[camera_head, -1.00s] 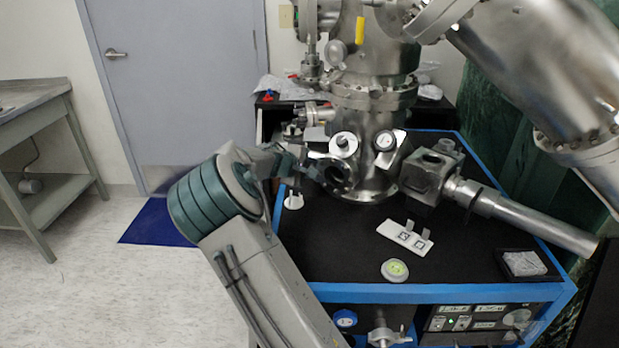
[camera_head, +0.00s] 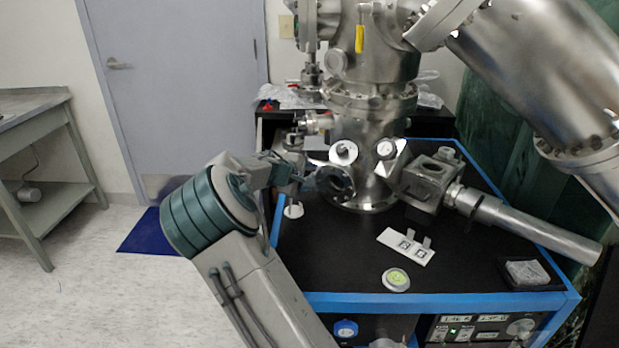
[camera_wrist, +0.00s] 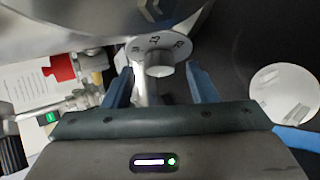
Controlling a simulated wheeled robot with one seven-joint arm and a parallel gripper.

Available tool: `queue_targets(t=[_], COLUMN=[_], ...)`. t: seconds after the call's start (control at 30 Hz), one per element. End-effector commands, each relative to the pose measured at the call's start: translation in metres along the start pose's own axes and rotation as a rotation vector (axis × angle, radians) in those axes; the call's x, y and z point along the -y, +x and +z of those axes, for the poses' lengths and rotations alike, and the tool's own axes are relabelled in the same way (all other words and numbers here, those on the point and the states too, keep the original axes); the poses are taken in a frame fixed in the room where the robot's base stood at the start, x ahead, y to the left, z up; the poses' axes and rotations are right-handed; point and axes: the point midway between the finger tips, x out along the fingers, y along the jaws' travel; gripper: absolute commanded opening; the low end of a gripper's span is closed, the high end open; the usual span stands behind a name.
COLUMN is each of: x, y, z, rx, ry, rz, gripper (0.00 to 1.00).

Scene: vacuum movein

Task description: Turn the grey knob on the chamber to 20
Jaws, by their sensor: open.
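The grey knob (camera_wrist: 160,69) shows in the wrist view with its round end toward the camera. It sits on a pale dial plate (camera_wrist: 152,44) with dark marks too small to read surely. A similar pale disc with a knob (camera_head: 343,151) shows on the front of the steel chamber (camera_head: 366,125) in the head view. My gripper (camera_wrist: 158,80) is open, with one blue finger on each side of the knob and gaps between. In the head view my gripper (camera_head: 302,175) is close to the chamber's left side; its fingertips are hard to make out.
An open round port (camera_head: 335,183) lies just right of my gripper. A steel block with a long tube (camera_head: 535,228) stands at right. The black tabletop (camera_head: 335,255) holds a white marked plate (camera_head: 406,246) and a round yellow-green disc (camera_head: 396,279). A white disc (camera_wrist: 284,92) shows at right in the wrist view.

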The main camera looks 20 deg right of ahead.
Motion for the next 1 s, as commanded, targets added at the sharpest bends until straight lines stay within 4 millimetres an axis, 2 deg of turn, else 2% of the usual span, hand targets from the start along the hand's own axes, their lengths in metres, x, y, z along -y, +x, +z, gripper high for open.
queue_targets(t=[0.2,0.4,0.8,1.0], x=[0.001,0.000,0.000,-0.011], y=[-0.038,-0.059,-0.062,-0.065], z=[-0.001,0.000,0.001,0.002], rx=[-0.003,0.000,0.001,0.020], ry=[0.000,0.001,0.000,-0.025], rz=[-0.001,-0.001,-0.003,-0.060], gripper=[0.52,0.52,0.52,0.52])
